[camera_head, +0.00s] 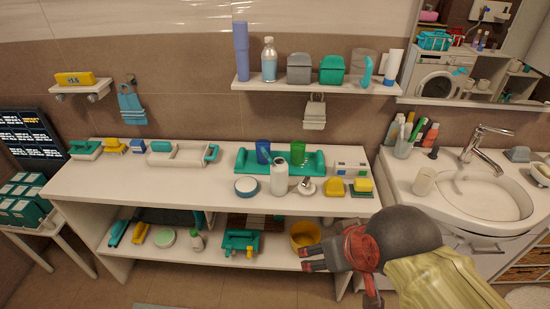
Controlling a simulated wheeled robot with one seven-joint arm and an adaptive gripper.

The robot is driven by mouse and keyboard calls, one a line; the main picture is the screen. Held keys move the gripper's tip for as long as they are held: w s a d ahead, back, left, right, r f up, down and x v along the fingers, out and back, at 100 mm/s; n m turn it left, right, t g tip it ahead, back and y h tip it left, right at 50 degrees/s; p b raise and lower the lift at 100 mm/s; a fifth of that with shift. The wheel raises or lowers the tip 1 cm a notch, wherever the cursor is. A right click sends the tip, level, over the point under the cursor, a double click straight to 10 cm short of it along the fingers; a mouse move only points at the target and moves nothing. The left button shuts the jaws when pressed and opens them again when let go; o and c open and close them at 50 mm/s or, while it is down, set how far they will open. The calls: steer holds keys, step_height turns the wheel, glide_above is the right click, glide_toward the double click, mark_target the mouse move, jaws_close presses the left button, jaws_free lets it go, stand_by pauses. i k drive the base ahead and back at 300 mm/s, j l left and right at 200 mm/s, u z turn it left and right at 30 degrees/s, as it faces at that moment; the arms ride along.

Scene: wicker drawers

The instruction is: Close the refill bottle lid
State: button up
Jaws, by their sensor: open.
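A white bottle (279,178) stands upright on the white counter, and its lid is too small to make out clearly. A small white round piece (307,187) lies just to its right; I cannot tell if it is a lid. A clear bottle with blue liquid (269,65) stands on the upper wall shelf. I cannot tell for sure which one is the refill bottle. My gripper (309,258) is open and apparently empty, in front of the counter and below its top, down and right of the white bottle. It overlaps the lower shelf in the picture.
A green tray (249,168) with cups sits behind the white bottle. A blue-rimmed bowl (247,187) is on its left; yellow items (334,187) are on its right. A yellow pot (303,233) is on the lower shelf. A sink (488,195) stands right. The counter's front left is clear.

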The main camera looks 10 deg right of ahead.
mark_target(267, 156)
steer(key=j+z, duration=0.15)
steer(key=j, duration=0.2)
steer(key=k+j+z, duration=0.15)
steer(key=j, duration=0.15)
steer(key=k+j+z, duration=0.1)
steer(key=j, duration=0.25)
steer(key=k+j+z, duration=0.15)
steer(key=j, duration=0.15)
steer(key=i+j, duration=0.2)
steer(key=i, duration=0.1)
